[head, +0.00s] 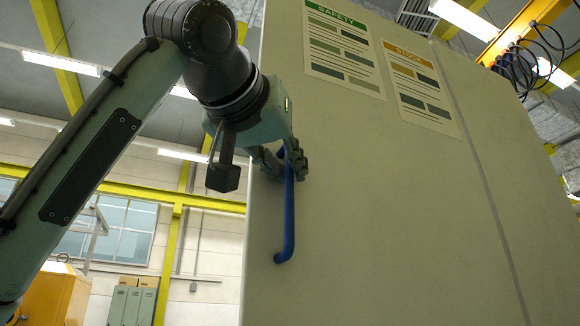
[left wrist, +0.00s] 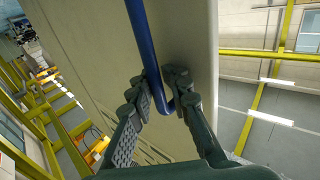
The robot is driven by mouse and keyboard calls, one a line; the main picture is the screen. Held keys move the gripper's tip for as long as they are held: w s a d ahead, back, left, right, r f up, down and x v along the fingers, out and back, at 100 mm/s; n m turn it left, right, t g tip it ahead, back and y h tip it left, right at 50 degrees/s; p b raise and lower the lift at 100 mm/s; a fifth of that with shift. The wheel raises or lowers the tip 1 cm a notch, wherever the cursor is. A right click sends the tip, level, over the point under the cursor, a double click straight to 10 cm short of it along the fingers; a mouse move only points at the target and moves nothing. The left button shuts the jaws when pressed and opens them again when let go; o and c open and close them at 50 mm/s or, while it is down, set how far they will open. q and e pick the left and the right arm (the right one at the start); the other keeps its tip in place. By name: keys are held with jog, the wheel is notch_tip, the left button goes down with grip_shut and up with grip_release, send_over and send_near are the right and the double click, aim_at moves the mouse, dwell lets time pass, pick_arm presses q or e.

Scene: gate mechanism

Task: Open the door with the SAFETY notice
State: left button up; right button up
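The tall cream door (head: 375,220) carries a green-headed SAFETY notice (head: 343,48) near its top. A blue bar handle (head: 288,225) stands upright near the door's left edge; it also shows in the left wrist view (left wrist: 142,40). My left gripper (head: 283,160) is at the handle's upper part in the head view. In the left wrist view its fingers (left wrist: 162,92) come in from both sides and close on the bar near its bent end. The door's face lies just behind the fingertips. I see no gap at the door's edge. My right gripper is out of view.
A second notice with an orange heading (head: 420,85) hangs right of the SAFETY one. A vertical seam (head: 487,190) runs down the panel's right part. An orange cabinet (head: 55,295) and grey-green lockers (head: 132,303) stand far back left. Black cables (head: 525,60) hang upper right.

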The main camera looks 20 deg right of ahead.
pick_arm(q)
jog(key=v, duration=1.2)
dwell(0.5)
